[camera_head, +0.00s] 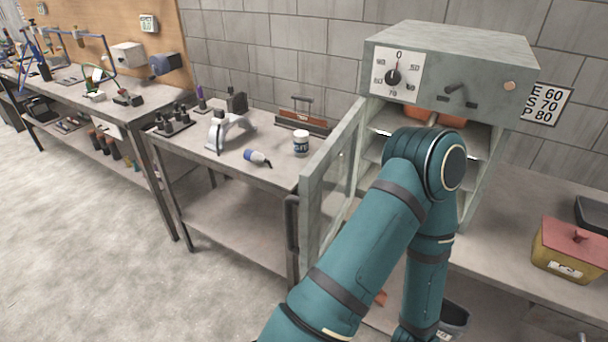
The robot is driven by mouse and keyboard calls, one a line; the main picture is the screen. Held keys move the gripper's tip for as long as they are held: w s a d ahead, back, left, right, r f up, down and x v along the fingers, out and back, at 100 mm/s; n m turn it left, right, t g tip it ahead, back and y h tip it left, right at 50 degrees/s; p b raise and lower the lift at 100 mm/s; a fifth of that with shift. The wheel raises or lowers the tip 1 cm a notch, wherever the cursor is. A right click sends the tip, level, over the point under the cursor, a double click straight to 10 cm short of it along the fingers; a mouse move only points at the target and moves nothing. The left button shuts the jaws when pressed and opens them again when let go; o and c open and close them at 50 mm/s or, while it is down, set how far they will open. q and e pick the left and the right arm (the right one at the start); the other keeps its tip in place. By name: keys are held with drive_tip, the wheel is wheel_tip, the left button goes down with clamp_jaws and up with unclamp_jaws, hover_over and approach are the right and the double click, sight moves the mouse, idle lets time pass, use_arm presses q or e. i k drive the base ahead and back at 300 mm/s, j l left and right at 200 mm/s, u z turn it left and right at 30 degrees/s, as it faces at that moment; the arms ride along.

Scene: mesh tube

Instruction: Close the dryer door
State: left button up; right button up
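The dryer (455,60) is a grey-green cabinet with a dial (397,75) on its upper front, standing on a bench at the right. Its door (331,178), a pale frame with a glass pane, is hinged at the left side and stands open, swung out toward me. White shelves (478,150) and an orange item (453,121) show inside. One of my teal arms rises from the bottom and bends in front of the opening, hiding much of the interior and part of the door's right side. Neither gripper can be made out.
A yellow box with a red lid (571,250) sits on the right bench. The floor (90,240) at left is clear.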

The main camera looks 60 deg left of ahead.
sight(310, 248)
drive_tip(key=k+j+u, duration=0.3)
drive_tip(key=k+j, duration=0.35)
drive_tip(key=i+j+u, duration=0.1)
drive_tip(key=j, duration=0.4)
drive_tip(key=i+j+u, duration=0.15)
drive_tip(key=j, duration=0.3)
